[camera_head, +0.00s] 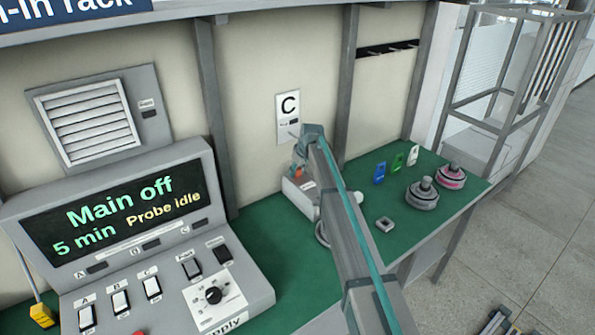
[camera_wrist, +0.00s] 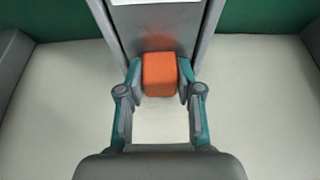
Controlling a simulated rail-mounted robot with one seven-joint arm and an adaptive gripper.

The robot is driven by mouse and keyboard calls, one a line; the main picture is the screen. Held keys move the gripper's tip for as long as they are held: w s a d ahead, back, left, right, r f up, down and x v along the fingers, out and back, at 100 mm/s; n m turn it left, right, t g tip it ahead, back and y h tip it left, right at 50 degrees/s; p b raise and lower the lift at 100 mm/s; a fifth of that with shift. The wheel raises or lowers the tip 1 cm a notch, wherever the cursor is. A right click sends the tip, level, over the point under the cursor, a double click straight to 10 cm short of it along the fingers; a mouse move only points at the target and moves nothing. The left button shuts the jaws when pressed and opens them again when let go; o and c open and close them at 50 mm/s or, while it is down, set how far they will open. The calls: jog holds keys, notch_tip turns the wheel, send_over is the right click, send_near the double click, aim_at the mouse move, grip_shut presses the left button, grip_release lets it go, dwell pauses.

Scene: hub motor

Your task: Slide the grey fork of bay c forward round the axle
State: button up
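Bay C is marked by a sign (camera_head: 289,105) on the back wall in the head view. Below it a pale unit (camera_head: 303,203) stands on the green bench, partly hidden by my arm. In the wrist view an orange block (camera_wrist: 160,75) sits at the end of a grey channel-shaped part (camera_wrist: 160,30), which may be the fork. My gripper (camera_wrist: 160,82) has its two fingers against the left and right sides of the orange block. In the head view my gripper (camera_head: 299,165) is at the unit, with a bit of orange showing. The axle cannot be made out.
A grey hub (camera_head: 422,195) and a pink-ringed hub (camera_head: 452,178) stand on the bench's right. Blue (camera_head: 379,173), green (camera_head: 397,161) and white (camera_head: 413,155) tags stand behind them. The control console (camera_head: 130,240) fills the left.

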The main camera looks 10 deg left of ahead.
aim_at(312, 189)
grip_shut()
jog(key=s+d+b, duration=0.1)
jog(key=s+d, duration=0.2)
jog(key=s, duration=0.1)
jog(key=s+d+b, duration=0.1)
jog(key=s+d, duration=0.3)
jog(key=shift+s, duration=0.15)
jog(key=shift+d+f, duration=0.1)
jog(key=shift+o, duration=2.4)
grip_release()
jog(key=v, duration=1.2)
